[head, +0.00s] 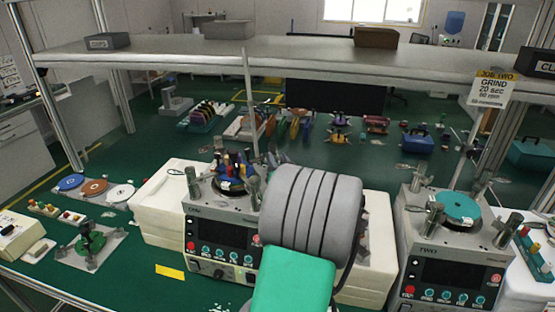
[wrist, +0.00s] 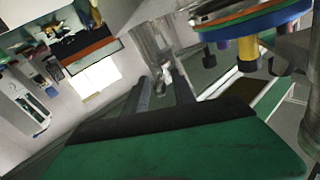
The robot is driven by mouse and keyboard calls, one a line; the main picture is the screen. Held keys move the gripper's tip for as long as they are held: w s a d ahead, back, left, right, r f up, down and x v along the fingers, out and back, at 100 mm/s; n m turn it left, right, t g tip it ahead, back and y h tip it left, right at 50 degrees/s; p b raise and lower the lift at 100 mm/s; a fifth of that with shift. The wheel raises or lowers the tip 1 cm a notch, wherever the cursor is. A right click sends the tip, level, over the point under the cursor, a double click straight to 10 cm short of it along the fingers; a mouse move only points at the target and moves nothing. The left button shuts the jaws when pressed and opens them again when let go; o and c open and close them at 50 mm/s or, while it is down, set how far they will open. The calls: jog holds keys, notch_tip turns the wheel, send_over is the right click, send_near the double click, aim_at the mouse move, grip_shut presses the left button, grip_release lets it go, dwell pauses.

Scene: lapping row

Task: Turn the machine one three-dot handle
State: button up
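Machine one (head: 194,219) is the left bench machine, with a dark screen, a row of buttons and a top plate crowded with coloured posts. Silver handles stand around its top, one at the left (head: 193,184) and one at the right (head: 254,186). I cannot read dots on any of them. My arm hides the machine's right side and my gripper in the head view. In the wrist view my gripper (wrist: 164,86) has two dark fingers apart with nothing clearly held. A shiny metal cylinder (wrist: 152,48) shows beyond them, and coloured discs (wrist: 255,22) are at upper right.
Machine two (head: 445,275) with a teal disc stands at the right. White blocks (head: 165,205) flank machine one. Coloured discs (head: 95,187) and a green fixture (head: 90,242) lie at left.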

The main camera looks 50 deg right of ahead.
grip_shut()
dwell(1.2)
